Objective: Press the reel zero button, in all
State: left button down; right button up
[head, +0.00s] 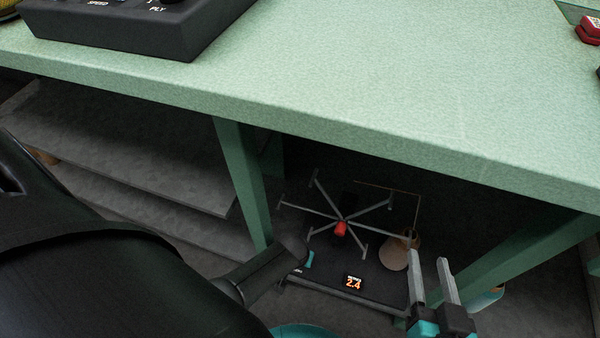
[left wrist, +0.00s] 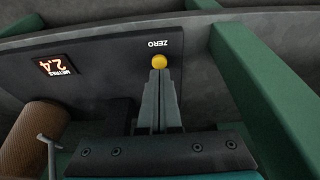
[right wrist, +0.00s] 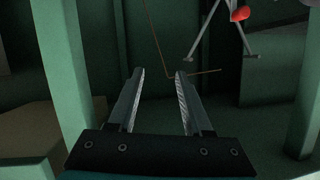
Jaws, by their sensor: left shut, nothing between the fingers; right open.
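The yellow zero button (left wrist: 158,61) sits on a dark panel (left wrist: 105,60) beside the upside-down word ZERO in the left wrist view. My left gripper (left wrist: 160,74) is shut and empty, its tips right at the button's lower edge; I cannot tell whether it is pushed in. The metres display (left wrist: 57,65) reads 2.4 and shows in the head view (head: 353,283) too. The button is hidden in the head view behind my left arm. The reel (head: 341,220), with grey spokes and a red hub, stands behind the display. My right gripper (head: 430,258) is open and empty, right of the panel.
A green tabletop (head: 330,90) overhangs the reel, with green legs (head: 243,180) on both sides. A dark control box (head: 140,25) stands on top at the left. Grey shelves (head: 140,150) lie at the left.

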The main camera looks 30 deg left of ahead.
pick_arm(q)
jog(key=shift+f+b, duration=0.45)
jog(key=shift+f, duration=0.2)
pick_arm(e)
jog(key=shift+s+a+r+t+y, duration=0.3)
jog(key=shift+a+r+t+y, duration=0.25)
jog(key=shift+t, duration=0.35)
